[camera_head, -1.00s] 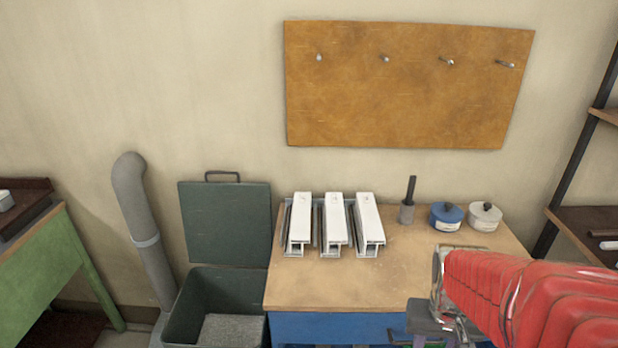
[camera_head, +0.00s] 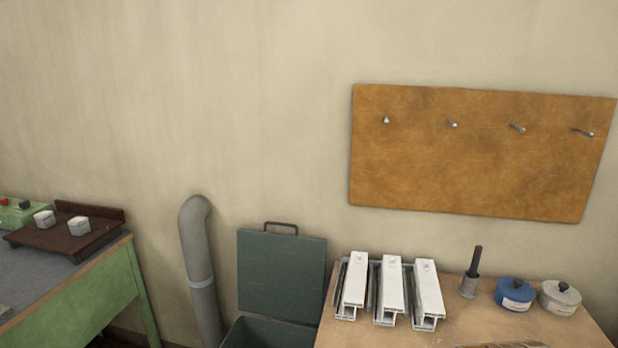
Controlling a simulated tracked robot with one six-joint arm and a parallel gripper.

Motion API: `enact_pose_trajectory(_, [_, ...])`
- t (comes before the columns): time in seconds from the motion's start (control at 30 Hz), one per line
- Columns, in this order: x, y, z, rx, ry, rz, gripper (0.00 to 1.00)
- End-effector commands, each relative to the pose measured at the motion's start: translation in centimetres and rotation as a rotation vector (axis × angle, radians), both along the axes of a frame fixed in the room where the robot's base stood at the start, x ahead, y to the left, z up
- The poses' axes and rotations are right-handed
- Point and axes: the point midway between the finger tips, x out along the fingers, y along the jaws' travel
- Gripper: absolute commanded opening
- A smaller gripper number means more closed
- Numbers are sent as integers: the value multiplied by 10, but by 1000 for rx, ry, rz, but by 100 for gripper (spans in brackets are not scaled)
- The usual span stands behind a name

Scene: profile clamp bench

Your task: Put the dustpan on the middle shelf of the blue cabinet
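No dustpan can be made out in the current view. The blue cabinet and its middle shelf are not in view either; the picture cuts off at the wooden bench top (camera_head: 455,325). My gripper and red arm are out of the frame, so I cannot see what the gripper holds.
Several white profiles (camera_head: 389,290) lie on the bench beside a dark-handled tool (camera_head: 470,278), a blue pot (camera_head: 514,294) and a pale pot (camera_head: 560,298). A dark green lidded bin (camera_head: 281,272), grey pipe (camera_head: 197,265) and green table (camera_head: 85,310) stand left. A pegboard (camera_head: 480,152) hangs above.

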Motion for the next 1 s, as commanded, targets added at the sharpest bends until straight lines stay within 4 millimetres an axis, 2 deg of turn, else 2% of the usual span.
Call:
enact_pose_trajectory(0.27, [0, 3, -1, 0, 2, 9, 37])
enact_pose_trajectory(0.8, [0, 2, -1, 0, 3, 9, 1])
enact_pose_trajectory(1.0, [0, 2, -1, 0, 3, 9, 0])
